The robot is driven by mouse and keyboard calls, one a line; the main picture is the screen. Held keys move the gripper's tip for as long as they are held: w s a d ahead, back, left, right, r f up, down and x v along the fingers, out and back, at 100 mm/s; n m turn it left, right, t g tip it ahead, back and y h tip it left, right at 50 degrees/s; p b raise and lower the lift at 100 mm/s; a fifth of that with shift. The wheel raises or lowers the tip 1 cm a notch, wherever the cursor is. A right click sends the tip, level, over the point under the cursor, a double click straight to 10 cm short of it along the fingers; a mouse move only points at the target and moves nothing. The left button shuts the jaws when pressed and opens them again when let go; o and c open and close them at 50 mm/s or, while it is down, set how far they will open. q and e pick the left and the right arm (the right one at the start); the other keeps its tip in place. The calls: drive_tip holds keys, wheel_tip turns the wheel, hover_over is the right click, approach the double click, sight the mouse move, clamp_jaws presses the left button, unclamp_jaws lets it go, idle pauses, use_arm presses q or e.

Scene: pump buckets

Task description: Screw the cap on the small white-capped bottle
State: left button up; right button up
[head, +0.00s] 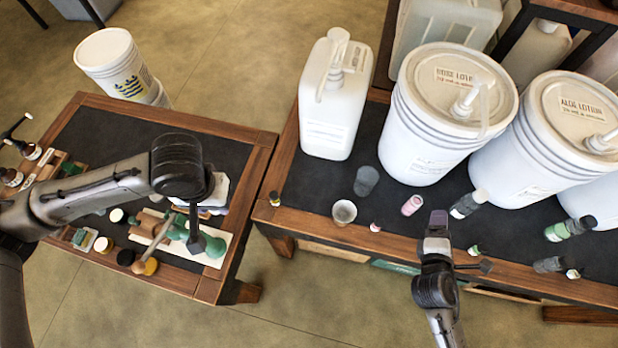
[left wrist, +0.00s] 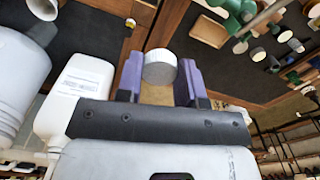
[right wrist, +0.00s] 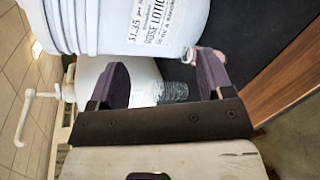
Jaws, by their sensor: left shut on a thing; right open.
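My left gripper (left wrist: 159,66) is shut on a small white, round-ended piece (left wrist: 160,70), with a purple finger on each side. I cannot tell whether it is only a cap or a whole bottle. In the head view my left wrist hides it above the left table. My right gripper (head: 438,217) is open at the right table's front edge, between a pink bottle (head: 411,205) and a dark grey bottle with a pale cap (head: 468,204). A translucent ribbed bottle (right wrist: 173,91) shows beyond the gap between its fingers in the right wrist view, apart from them.
Large white lotion buckets (head: 428,150) and a white jug (head: 333,97) stand behind on the right table (head: 262,211). A glass jar (head: 344,212) and several small bottles stand near its front edge. The left table (head: 265,140) holds jars and tools. A gap separates the tables.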

sight(412, 212)
drive_tip(key=w+f+n+t+y+b, duration=0.1)
drive_tip(key=f+n+b, duration=0.3)
drive_tip(key=f+n, duration=0.1)
drive_tip(key=w+f+n+t+y+b, duration=0.1)
drive_tip(key=w+f+n+b, duration=0.1)
drive_tip(key=f+n+b, duration=0.2)
drive_tip(key=w+a+f+n+t+y+b, duration=0.1)
drive_tip(key=w+f+n+t+y+b, duration=0.1)
drive_tip(key=f+n+b, duration=0.3)
wheel_tip(412, 212, down, 2)
drive_tip(key=shift+w+n, duration=0.15)
drive_tip(key=shift+n, duration=0.25)
drive_tip(key=shift+w+r, duration=0.25)
drive_tip(key=shift+w, duration=0.85)
use_arm(q)
wheel_tip(412, 212, down, 9)
drive_tip(key=shift+w+a+p, duration=0.2)
drive_tip(key=shift+w+p, duration=0.1)
drive_tip(key=shift+p, duration=0.1)
use_arm(e)
drive_tip(key=shift+w+d, duration=0.15)
drive_tip(key=shift+w, duration=1.2)
drive_tip(key=shift+w+d, duration=0.1)
drive_tip(key=shift+w, duration=1.2)
drive_tip(key=c, duration=1)
drive_tip(key=shift+c, duration=0.3)
